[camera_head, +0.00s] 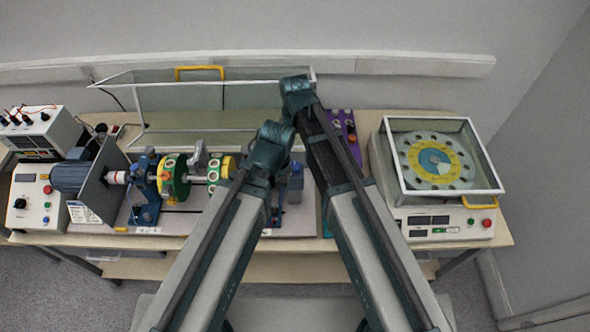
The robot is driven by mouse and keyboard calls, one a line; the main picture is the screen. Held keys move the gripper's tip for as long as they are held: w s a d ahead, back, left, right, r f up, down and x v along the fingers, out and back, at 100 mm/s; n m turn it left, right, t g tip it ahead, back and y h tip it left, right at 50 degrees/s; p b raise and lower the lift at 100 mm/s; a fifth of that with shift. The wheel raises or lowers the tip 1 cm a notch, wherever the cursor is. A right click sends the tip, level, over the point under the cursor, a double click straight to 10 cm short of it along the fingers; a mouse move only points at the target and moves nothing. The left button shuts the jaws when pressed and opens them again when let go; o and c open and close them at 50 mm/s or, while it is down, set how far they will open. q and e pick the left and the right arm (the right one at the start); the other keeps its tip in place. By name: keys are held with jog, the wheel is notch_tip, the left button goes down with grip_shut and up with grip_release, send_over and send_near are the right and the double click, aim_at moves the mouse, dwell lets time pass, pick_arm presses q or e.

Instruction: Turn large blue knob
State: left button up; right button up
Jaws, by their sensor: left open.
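I cannot make out a clear large blue knob. A dark round knob (19,203) shows on the white control box (33,205) at the far left. A purple panel (350,132) with small knobs stands behind my arms and is partly covered. The dark end of my left arm (270,150) is over the right part of the shaft rig. My left gripper is mostly hidden there and I see nothing held. My right arm (297,92) reaches past it towards the clear cover; its gripper fingers are not visible.
The shaft rig carries a motor (72,176), a grey plate (108,180) and green-yellow discs (174,178). A clear raised cover (200,98) with a yellow handle (200,72) is behind it. A balancing machine (432,222) with a clear-lidded disc (437,160) stands at right.

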aim_at(295, 166)
notch_tip(295, 166, down, 8)
jog(key=b, duration=0.7)
jog(key=shift+f, duration=0.15)
grip_shut()
jog(key=shift+d+n, duration=0.1)
jog(key=shift+n, duration=2.7)
